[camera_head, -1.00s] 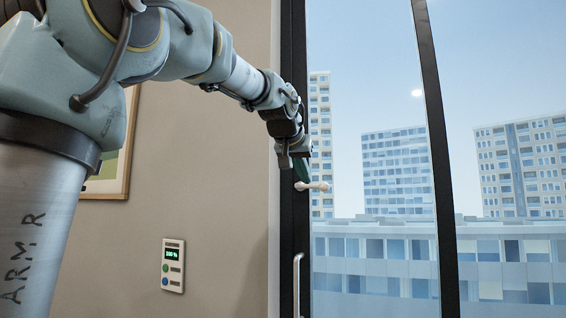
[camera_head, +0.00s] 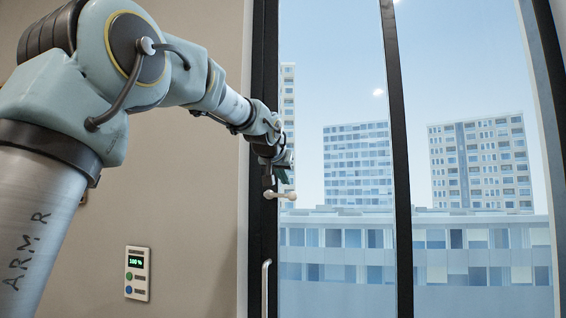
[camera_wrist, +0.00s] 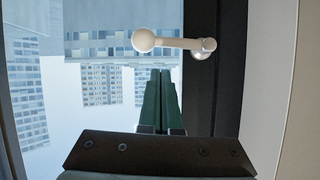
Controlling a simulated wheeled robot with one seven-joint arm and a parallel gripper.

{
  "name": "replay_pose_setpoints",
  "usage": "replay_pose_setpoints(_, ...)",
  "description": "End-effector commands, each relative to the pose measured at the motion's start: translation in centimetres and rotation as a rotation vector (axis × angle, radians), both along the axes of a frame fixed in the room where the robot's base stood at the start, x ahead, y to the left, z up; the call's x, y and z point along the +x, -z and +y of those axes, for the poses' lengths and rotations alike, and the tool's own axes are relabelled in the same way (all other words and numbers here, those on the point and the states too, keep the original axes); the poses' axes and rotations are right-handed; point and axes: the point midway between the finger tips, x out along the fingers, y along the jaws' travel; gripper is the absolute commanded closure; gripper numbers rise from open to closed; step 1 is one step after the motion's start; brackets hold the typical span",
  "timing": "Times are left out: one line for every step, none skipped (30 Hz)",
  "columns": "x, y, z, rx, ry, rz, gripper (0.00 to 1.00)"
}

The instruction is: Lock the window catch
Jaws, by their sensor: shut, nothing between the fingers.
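The window catch (camera_head: 280,195) is a small off-white lever with a round knob at its end. It lies about horizontal, its pivot on the dark window frame and its knob over the glass to the right. The wrist view shows the catch (camera_wrist: 175,43) whole, its knob on the left. My gripper (camera_head: 284,178) is just above the catch in the head view. A small gap shows between fingertips and lever; I cannot tell the depth.
A vertical pale handle (camera_head: 266,290) is on the dark window frame (camera_head: 262,70) below the catch. A wall panel (camera_head: 137,273) with a green display is to the left. A dark upright (camera_head: 395,130) divides the glass. The space right of the catch is clear.

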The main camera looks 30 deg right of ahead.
Motion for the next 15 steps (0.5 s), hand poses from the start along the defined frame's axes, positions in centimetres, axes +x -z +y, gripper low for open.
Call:
replay_pose_setpoints(0.0,0.5,0.1,0.002,-0.001,0.001,1.0)
replay_pose_setpoints(0.0,0.8,0.2,0.002,-0.001,0.002,1.0)
replay_pose_setpoints(-0.1,1.1,0.3,0.002,-0.002,0.001,1.0)
replay_pose_setpoints(-0.1,1.3,0.3,0.002,-0.002,0.001,1.0)
replay_pose_setpoints(-0.1,1.5,0.3,0.001,-0.002,0.0,1.0)
replay_pose_setpoints(-0.1,1.7,0.4,0.001,-0.002,0.0,1.0)
replay_pose_setpoints(-0.1,1.8,0.4,0.001,-0.002,0.0,1.0)
replay_pose_setpoints(-0.1,1.8,0.4,0.001,-0.002,0.0,1.0)
replay_pose_setpoints(-0.1,1.9,0.4,0.0,-0.001,0.0,1.0)
replay_pose_setpoints(-0.1,1.9,0.4,0.0,-0.001,0.0,1.0)
replay_pose_setpoints(-0.1,1.9,0.4,0.0,-0.001,0.0,1.0)
replay_pose_setpoints(-0.1,1.9,0.4,0.0,-0.001,0.0,1.0)
replay_pose_setpoints(-0.1,1.9,0.4,0.0,-0.001,0.0,1.0)
replay_pose_setpoints(-0.1,1.9,0.4,0.0,-0.001,0.0,1.0)
replay_pose_setpoints(-0.1,1.9,0.4,0.0,-0.001,0.0,1.0)
